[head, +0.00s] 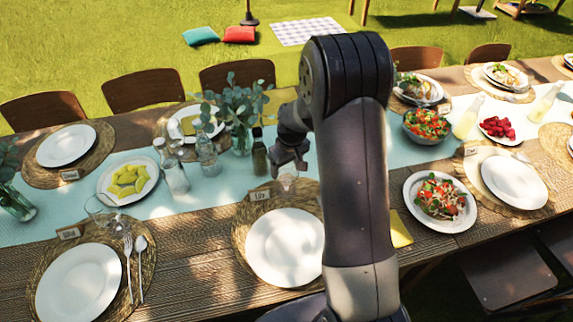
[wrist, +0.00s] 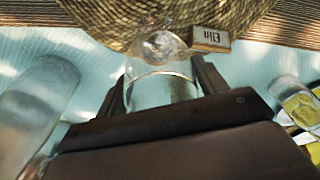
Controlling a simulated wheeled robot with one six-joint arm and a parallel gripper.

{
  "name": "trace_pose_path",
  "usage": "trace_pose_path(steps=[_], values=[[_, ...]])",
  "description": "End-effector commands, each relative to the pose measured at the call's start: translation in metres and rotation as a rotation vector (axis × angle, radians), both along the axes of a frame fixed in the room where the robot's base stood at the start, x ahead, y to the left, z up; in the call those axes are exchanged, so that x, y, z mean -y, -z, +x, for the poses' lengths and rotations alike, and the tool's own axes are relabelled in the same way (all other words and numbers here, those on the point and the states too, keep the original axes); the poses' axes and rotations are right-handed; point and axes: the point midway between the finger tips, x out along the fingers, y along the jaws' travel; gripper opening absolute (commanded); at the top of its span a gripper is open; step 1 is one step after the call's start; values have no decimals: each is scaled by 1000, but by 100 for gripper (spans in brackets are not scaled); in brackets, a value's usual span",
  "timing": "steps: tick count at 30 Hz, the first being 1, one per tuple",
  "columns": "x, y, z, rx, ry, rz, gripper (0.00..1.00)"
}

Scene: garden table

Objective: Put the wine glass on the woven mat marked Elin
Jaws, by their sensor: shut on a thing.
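My gripper (head: 289,163) is shut on the clear wine glass (head: 287,182), near the far edge of a woven mat (head: 241,232). In the wrist view the glass (wrist: 160,88) sits between the two fingers, its round end pointing toward the mat (wrist: 105,18). A small card marked Elin (wrist: 210,39) is at that mat's edge, just right of the glass; it also shows in the head view (head: 260,195). A white plate (head: 285,247) lies on the mat. I cannot tell whether the glass touches the mat.
A dark bottle (head: 259,152), a glass bottle (head: 207,155) and a vase of greenery (head: 240,138) stand left of my gripper. A salad plate (head: 441,196) is right of my arm. Bare runner (head: 205,200) lies left of the mat.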

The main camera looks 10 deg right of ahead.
Motion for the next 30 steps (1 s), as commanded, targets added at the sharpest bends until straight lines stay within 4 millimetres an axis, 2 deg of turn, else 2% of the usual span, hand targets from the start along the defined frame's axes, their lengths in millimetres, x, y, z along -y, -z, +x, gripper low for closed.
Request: trace_pose_path(steps=[6,7,14,25,30], values=[[0,4,0,1,0,0,29],[0,3,0,0,0,0,69],[0,2,0,0,0,0,88],[0,-3,0,1,0,0,90],[2,-27,-2,6,0,0,90]])
